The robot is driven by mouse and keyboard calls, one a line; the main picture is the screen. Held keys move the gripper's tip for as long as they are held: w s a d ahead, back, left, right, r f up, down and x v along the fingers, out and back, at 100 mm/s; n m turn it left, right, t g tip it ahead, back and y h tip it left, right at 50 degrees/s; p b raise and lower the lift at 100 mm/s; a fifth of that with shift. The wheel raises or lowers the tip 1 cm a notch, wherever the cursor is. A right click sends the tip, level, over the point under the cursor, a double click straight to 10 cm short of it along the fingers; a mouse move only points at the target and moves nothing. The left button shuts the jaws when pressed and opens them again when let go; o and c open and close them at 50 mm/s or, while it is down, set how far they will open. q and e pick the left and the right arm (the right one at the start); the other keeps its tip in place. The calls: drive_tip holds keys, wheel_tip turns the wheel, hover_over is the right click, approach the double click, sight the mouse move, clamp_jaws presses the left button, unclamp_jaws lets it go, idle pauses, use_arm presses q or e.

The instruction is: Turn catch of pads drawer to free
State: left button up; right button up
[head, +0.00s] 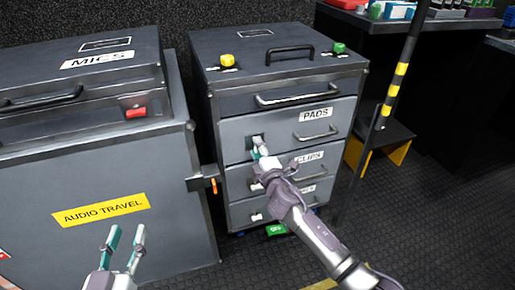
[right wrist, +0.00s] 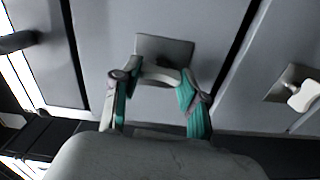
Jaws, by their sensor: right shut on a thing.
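The pads drawer (head: 285,132) is the top drawer of a grey cabinet, labelled PADS, and looks closed. Its catch sits on a small plate (head: 254,139) near the drawer's left end. My right gripper (head: 259,152) is at this catch and partly covers it. In the right wrist view, its teal-padded fingers (right wrist: 158,92) are on both sides of the pale catch knob (right wrist: 163,75), in front of the plate (right wrist: 165,48). The exact turn of the knob is hard to tell. My left gripper (head: 126,246) is open and empty, low in front of the left case.
Below are the clips drawer (head: 315,172) and a third drawer, each with a catch. A mics case (head: 90,60) on a grey case labelled AUDIO TRAVEL (head: 100,175) stands close on the left. A striped pole (head: 396,85) stands right; open floor (head: 440,210) lies beyond it.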

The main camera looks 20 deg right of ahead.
idle(0.3)
drive_tip(key=o, duration=1.1)
drive_tip(key=shift+o, duration=0.2)
drive_tip(key=s, duration=1.2)
drive_tip(key=shift+d, duration=0.2)
